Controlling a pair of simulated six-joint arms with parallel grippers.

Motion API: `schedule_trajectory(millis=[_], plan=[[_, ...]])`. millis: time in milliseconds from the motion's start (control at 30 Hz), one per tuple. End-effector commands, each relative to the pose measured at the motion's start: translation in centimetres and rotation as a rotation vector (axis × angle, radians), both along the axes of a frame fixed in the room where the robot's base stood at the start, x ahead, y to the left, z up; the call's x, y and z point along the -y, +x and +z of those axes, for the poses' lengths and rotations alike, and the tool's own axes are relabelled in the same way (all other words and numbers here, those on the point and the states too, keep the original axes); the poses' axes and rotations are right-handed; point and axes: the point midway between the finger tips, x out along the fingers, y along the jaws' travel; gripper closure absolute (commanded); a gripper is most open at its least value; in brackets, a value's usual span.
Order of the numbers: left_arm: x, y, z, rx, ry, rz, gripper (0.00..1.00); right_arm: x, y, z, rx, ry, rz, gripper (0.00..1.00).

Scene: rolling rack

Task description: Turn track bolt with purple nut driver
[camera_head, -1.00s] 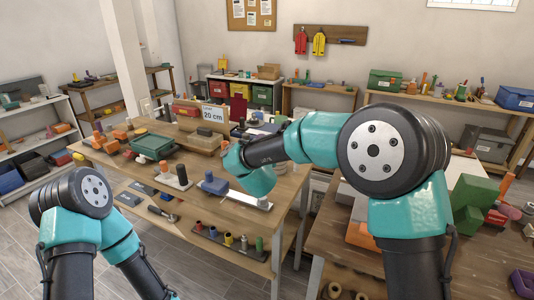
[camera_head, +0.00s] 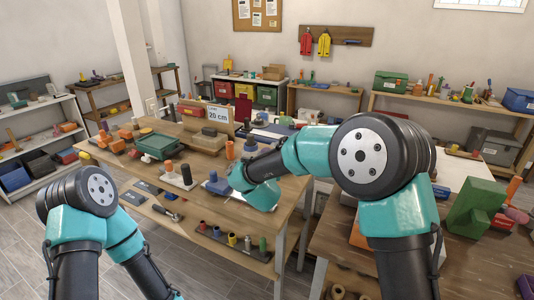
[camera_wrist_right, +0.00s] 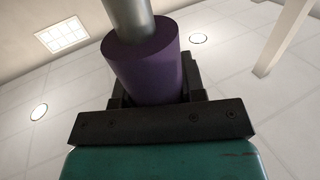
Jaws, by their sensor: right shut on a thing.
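The purple nut driver (camera_wrist_right: 148,66) fills the middle of the right wrist view, its metal shaft (camera_wrist_right: 130,18) running up out of the picture. My right gripper (camera_wrist_right: 155,88) is shut on its purple handle. In the head view my right arm reaches over the wooden workbench (camera_head: 289,190); its wrist hides the jaws and the driver. A blue block-like part (camera_head: 214,187) stands just left of that wrist, on the bench. I cannot make out the track bolt. My left arm is low at the left, and its gripper is out of view.
A green tray (camera_head: 158,147) and a "20 cm" sign (camera_head: 219,116) stand on the bench. An orange upright piece (camera_head: 230,150) is close behind my right wrist. Several coloured pieces sit on the lower shelf. A second table at right holds a green block (camera_head: 476,208).

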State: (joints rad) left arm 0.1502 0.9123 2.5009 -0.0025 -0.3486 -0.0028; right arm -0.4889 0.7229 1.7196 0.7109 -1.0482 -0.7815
Motion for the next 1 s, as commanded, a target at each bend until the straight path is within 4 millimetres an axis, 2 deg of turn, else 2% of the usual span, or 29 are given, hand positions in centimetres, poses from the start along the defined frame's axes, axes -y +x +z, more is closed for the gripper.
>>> schedule_trajectory(millis=[133,467,1000], plan=[[0.0,0.0,0.0,0.0,0.0,0.0,0.57,0.0,0.0,-1.1,0.001,-0.001,0.001,1.0],[0.0,0.0,0.0,0.0,0.0,0.0,0.57,0.0,0.0,-1.2,0.002,0.0,0.0,1.0],[0.0,0.0,0.0,0.0,0.0,0.0,0.57,0.0,0.0,-2.4,0.0,0.0,0.0,1.0]])
